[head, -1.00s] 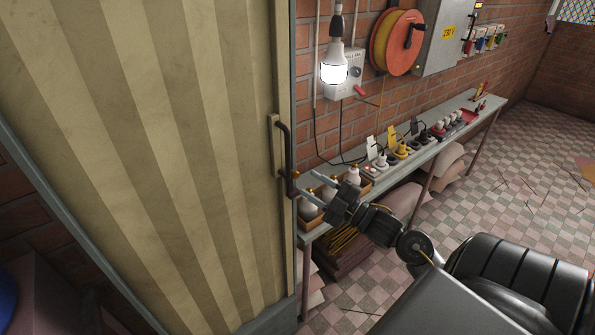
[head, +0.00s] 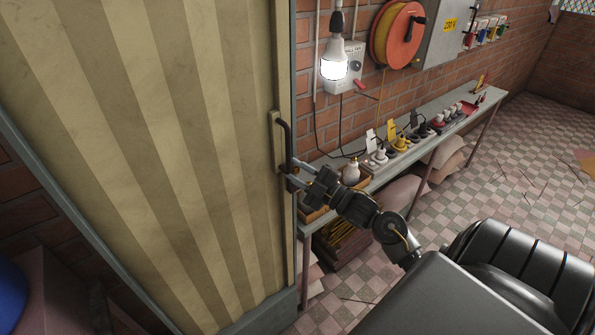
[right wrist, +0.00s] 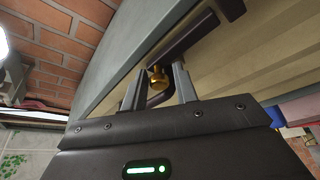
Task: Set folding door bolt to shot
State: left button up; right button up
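The folding door (head: 170,150) has beige pleats and fills the left of the head view. A dark upright handle (head: 286,140) sits on a plate near its right edge. In the right wrist view a small brass knob (right wrist: 158,76), apparently part of the bolt, shows beside a dark bent bar (right wrist: 185,40). My right gripper (head: 291,174) is at the lower end of the handle. In the right wrist view its fingers (right wrist: 157,88) are apart, with the knob and the bar's end between them; contact cannot be told. My left gripper is out of view.
A grey door frame (head: 285,40) borders the door. A narrow bench (head: 375,181) with bulbs, plugs and sockets runs along the brick wall behind my right gripper. A lit bulb (head: 334,68) hangs above it. The tiled floor (head: 480,200) is mostly clear at right.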

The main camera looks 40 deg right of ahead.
aim_at(289, 183)
jog(key=shift+r, duration=0.2)
grip_shut()
jog(key=shift+d, duration=0.1)
jog(key=shift+f+b, duration=0.35)
notch_tip(289, 183, down, 5)
jog(key=b, duration=0.4)
jog(key=shift+f, duration=0.3)
jog(key=o, duration=0.5)
grip_release()
jog(key=o, duration=0.3)
jog(key=shift+f, duration=0.1)
